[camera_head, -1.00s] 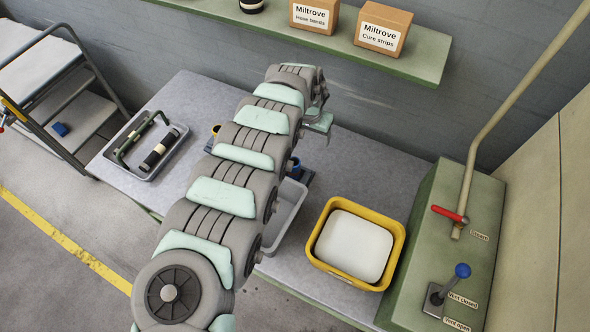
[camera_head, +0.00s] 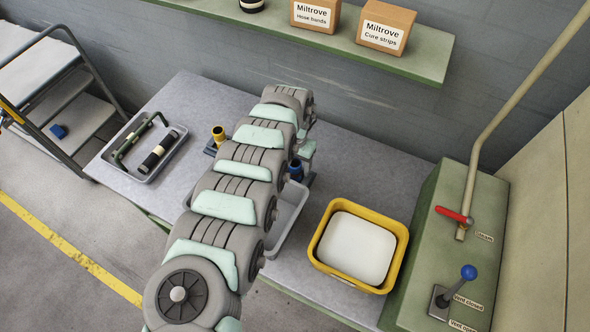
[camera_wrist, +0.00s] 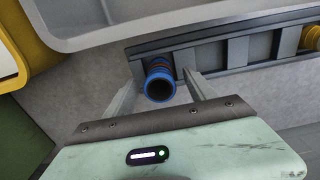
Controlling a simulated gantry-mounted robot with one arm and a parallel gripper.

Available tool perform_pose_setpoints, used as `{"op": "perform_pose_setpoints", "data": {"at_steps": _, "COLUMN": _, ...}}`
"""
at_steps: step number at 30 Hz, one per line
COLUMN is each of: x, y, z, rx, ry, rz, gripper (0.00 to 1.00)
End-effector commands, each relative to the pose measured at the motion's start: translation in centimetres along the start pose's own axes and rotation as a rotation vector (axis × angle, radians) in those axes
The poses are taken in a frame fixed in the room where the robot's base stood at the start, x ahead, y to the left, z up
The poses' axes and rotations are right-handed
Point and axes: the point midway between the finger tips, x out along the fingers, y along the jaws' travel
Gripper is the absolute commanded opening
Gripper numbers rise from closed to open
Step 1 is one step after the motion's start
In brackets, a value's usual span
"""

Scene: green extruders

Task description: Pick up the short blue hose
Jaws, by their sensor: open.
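The short blue hose (camera_head: 296,169) stands in a dark rack (camera_head: 307,180) on the table, partly hidden by my arm in the head view. In the wrist view the blue hose (camera_wrist: 159,80) shows its open end and a thin orange band. My gripper (camera_wrist: 161,84) is open, with one finger on each side of the hose. I cannot tell whether either finger touches it.
A yellow hose (camera_head: 218,132) stands in the rack's other end. A grey tray (camera_head: 292,210) lies in front of the rack.

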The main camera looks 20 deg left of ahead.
Motion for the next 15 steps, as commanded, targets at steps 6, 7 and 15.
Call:
{"op": "perform_pose_setpoints", "data": {"at_steps": 6, "x": 2.6, "y": 0.2, "z": -0.1, "rx": 0.001, "ry": 0.002, "rz": 0.002, "gripper": 0.65}}
{"op": "perform_pose_setpoints", "data": {"at_steps": 7, "x": 2.8, "y": 0.2, "z": -0.1, "rx": 0.001, "ry": 0.002, "rz": 0.001, "gripper": 0.65}}
{"op": "perform_pose_setpoints", "data": {"at_steps": 15, "x": 3.1, "y": 0.0, "z": 0.0, "rx": -0.001, "ry": 0.001, "rz": -0.001, "gripper": 0.65}}
